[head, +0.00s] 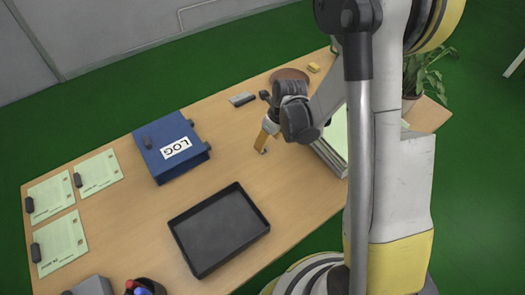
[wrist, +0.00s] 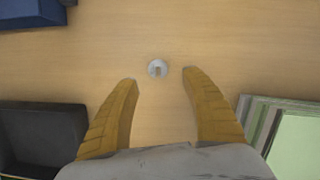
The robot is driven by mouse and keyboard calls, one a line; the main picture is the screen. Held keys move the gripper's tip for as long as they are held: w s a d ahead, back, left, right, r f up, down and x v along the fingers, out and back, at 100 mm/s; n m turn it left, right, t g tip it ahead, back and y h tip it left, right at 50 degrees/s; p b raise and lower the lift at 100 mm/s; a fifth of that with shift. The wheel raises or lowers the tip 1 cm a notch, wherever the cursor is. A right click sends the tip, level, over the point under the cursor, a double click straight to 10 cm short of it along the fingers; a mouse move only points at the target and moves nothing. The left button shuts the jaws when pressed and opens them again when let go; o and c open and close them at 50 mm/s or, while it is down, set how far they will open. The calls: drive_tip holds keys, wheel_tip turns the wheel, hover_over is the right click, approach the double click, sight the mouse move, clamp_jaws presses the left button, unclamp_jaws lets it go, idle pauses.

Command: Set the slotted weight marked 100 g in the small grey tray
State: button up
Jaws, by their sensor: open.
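A small round grey slotted weight (wrist: 158,68) lies on the wooden table; its marking is too small to read. My gripper (wrist: 159,77) is open and empty, its two yellow fingers on either side of the weight, just short of it in the wrist view. In the head view my gripper (head: 262,143) points down at the table, with the weight (head: 263,151) at its tips. A dark grey, empty, shallow tray (head: 177,238) lies at the front of the table; its edge also shows at left in the wrist view (wrist: 45,106).
A blue LOG binder (head: 165,150) lies left of my gripper. A paper stack (head: 330,155) lies close on the right. Green sheets (head: 60,240) with dark clips, a grey block (head: 242,99), a yellow block (head: 314,67) and a pen cup (head: 145,287) are near the edges.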

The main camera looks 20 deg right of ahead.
drive_tip(key=b+x, duration=0.3)
drive_tip(key=x, duration=0.2)
drive_tip(key=shift+a+f, duration=0.2)
drive_tip(key=shift+f, duration=0.1)
drive_tip(key=shift+r, duration=0.1)
clamp_jaws()
